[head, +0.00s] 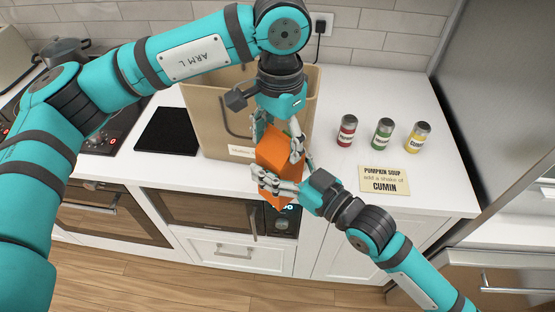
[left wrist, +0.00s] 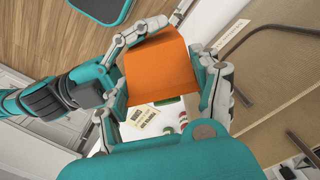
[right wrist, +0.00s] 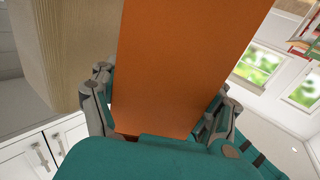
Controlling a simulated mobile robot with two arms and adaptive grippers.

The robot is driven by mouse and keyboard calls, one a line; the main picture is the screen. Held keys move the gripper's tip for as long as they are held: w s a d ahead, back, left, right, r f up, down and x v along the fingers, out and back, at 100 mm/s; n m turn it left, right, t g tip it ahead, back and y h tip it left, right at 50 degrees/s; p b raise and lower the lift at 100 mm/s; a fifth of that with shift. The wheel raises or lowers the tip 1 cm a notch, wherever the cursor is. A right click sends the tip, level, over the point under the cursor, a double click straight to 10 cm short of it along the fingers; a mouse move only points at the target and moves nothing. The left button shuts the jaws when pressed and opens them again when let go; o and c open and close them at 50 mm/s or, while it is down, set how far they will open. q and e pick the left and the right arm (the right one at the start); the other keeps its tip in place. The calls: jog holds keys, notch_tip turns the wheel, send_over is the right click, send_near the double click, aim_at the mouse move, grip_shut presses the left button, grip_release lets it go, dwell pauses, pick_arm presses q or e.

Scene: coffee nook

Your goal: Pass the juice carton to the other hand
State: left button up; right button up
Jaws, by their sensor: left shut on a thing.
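The orange juice carton (head: 279,158) is in the air in front of the counter, tilted. My left gripper (head: 278,136) holds it from above, its fingers shut on the upper part. The carton also shows between the left fingers in the left wrist view (left wrist: 160,65). My right gripper (head: 275,184) reaches in from the lower right, with its fingers around the lower part. In the right wrist view the carton (right wrist: 170,65) fills the space between the right fingers. Whether both right fingers press on it is not clear.
A large tan paper bag (head: 215,115) stands on the counter just behind the carton. Red (head: 347,131), green (head: 383,134) and yellow (head: 418,137) spice jars stand to the right, behind a cumin note card (head: 384,180). A black mat (head: 168,131) lies left of the bag.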

pick_arm(q)
jog(key=shift+w+d+r, duration=0.15)
pick_arm(e)
jog(key=shift+s+a+r, duration=0.1)
jog(key=shift+s+a, duration=0.15)
jog(key=c, duration=1.2)
pick_arm(q)
jog(key=o, duration=1.3)
pick_arm(e)
jog(key=shift+o, duration=0.2)
jog(key=shift+r, duration=0.2)
pick_arm(q)
jog(key=o, duration=0.5)
pick_arm(e)
jog(key=shift+w+d+f, duration=0.1)
pick_arm(q)
jog(key=shift+o, duration=0.2)
